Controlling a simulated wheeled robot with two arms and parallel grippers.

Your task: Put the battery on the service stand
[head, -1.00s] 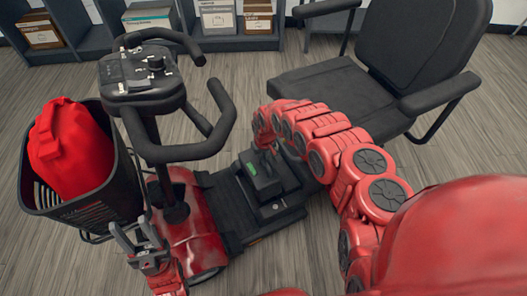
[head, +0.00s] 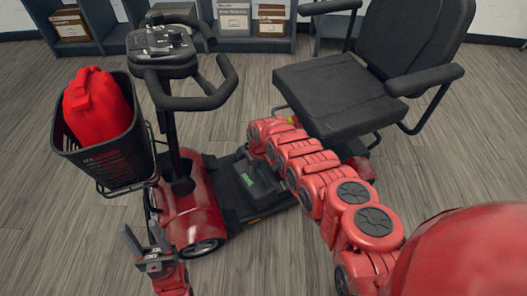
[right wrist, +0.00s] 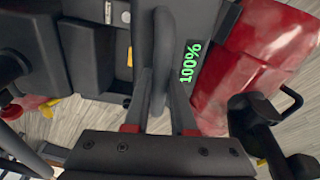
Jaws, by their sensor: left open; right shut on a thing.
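The black battery (head: 262,186) with a green readout is at the scooter's deck, just in front of the seat. In the right wrist view the battery (right wrist: 190,28) shows "100%", and its dark handle stands between the fingers. My right gripper (right wrist: 160,112) is shut on that handle. In the head view my right arm hides that gripper and part of the battery, so I cannot tell if the battery is lifted. My left gripper (head: 146,248) is open and empty, low at the left beside the scooter's front. I cannot make out the service stand.
The red scooter (head: 186,218) has a tiller with handlebars (head: 200,98) and a front basket (head: 108,160) holding a red bag (head: 97,105). Its black seat (head: 335,95) stands beyond my right arm. Shelves with boxes (head: 233,18) line the back wall. Floor at right is clear.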

